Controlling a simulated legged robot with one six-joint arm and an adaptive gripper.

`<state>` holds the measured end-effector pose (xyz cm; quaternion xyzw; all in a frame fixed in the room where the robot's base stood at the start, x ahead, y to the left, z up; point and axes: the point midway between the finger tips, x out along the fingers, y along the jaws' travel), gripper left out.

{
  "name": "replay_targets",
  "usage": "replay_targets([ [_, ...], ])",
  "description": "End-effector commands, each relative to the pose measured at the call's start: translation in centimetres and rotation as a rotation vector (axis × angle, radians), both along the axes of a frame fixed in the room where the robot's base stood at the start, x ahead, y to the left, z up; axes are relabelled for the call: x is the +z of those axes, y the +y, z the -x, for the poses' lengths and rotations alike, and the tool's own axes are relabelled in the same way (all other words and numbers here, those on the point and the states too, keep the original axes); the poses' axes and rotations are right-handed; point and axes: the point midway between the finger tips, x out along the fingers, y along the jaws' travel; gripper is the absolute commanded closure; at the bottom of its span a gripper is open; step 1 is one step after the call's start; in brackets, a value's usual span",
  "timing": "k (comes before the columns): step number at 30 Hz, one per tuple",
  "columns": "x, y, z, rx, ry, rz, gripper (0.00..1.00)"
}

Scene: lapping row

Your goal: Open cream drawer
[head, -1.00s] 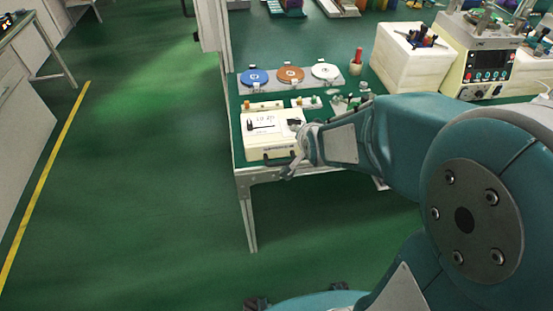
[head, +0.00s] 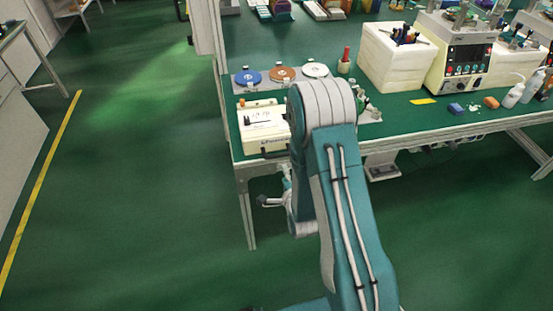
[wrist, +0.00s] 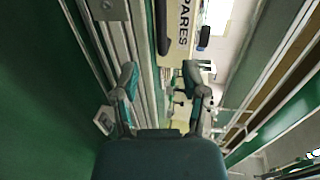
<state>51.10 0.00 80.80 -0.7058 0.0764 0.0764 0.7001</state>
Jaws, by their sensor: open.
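The cream drawer unit (head: 262,128) sits at the table's front left corner with a dark bar handle (head: 275,154) along its front. In the wrist view its cream front (wrist: 184,40), lettered "SPARES", shows sideways at the top, with a dark bar (wrist: 162,28) beside the lettering. The drawer looks shut. My gripper (head: 266,201) is in front of the table edge, apart from the handle and lower in the picture, partly hidden by my arm. In the wrist view my gripper (wrist: 160,80) has its two fingers spread, with nothing between them.
The green table (head: 395,125) has a metal front rail. Blue, brown and white discs (head: 283,73) lie behind the drawer unit. A white block (head: 393,58) and a cream instrument (head: 458,60) stand further right. The floor left of the table is clear.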

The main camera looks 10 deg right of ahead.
Motion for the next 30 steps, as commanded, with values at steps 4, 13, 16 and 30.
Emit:
replay_targets([
  [4, -0.2, -0.1, -0.8, -0.001, -0.007, -0.007, 0.43],
  [13, -1.3, 0.0, -6.0, -0.001, -0.006, -0.004, 0.43],
  [16, -1.7, 0.0, -7.7, -0.001, -0.006, -0.004, 0.43],
  [30, -2.3, 0.0, -10.5, -0.001, -0.004, -0.003, 0.43],
])
